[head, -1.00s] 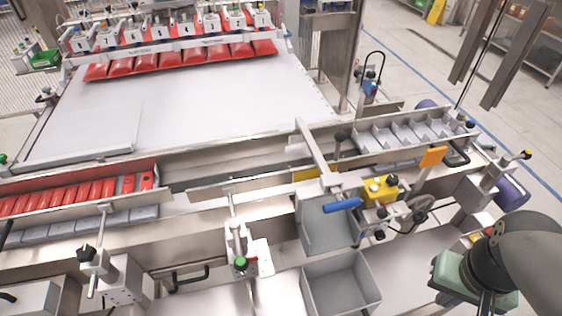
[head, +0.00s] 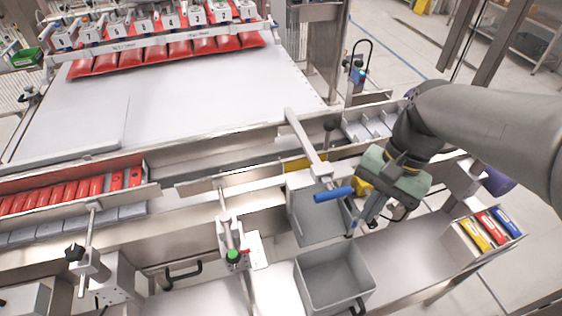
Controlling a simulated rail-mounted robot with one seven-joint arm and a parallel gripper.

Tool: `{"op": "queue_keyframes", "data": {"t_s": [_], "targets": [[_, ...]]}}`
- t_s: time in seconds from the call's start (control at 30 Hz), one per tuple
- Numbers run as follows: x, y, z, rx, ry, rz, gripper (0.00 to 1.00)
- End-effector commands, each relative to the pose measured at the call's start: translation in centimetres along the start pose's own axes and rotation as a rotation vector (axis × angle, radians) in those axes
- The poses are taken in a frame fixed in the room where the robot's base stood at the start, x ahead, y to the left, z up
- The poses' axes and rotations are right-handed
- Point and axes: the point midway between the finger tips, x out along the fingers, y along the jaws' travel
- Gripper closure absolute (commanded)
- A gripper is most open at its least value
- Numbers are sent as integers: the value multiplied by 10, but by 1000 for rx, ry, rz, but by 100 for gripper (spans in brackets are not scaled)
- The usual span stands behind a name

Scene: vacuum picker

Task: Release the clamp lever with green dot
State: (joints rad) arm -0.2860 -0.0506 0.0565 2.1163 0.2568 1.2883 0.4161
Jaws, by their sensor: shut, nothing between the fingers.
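The clamp lever with the green dot (head: 233,255) is on a metal clamp post on the front rail, left of the middle in the head view. Its green round top faces up, and a small red part sits beside it. My gripper (head: 361,226) is well to the right of this lever, above the grey bins and just right of a blue handle (head: 333,194). Its fingers are shut with nothing visible between them. My wrist and arm cover much of the yellow block behind them. I cannot tell whether the fingers touch anything.
A similar clamp with a black knob (head: 75,252) stands farther left. Two grey bins, the front one (head: 333,277) open and empty, lie below my gripper. A tray (head: 480,236) with yellow, red and blue items is at right. Red packs (head: 75,194) fill the left channel.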

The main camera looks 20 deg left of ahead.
Motion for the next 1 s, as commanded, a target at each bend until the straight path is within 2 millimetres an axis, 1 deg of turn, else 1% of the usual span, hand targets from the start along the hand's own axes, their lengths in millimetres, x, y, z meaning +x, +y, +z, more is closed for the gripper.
{"op": "queue_keyframes", "data": {"t_s": [0.03, 0.07, 0.1, 0.2, 0.3, 0.33, 0.4, 0.5, 0.83, 0.93, 1.0], "targets": [[1, -32, 2, 8, -65, 2, 100], [1, -49, 5, 20, -104, 3, 100], [0, -70, 10, 36, -153, 7, 100], [0, -114, 24, 64, -258, 29, 100], [1, -144, 36, 85, -333, 52, 100], [1, -150, 39, 88, -349, 58, 100], [1, -160, 44, 96, -375, 69, 100], [1, -166, 48, 100, -392, 76, 100], [2, -165, 48, 101, -391, 76, 100], [7, -165, 51, 101, -393, 78, 100], [15, -164, 54, 101, -392, 78, 100]]}}
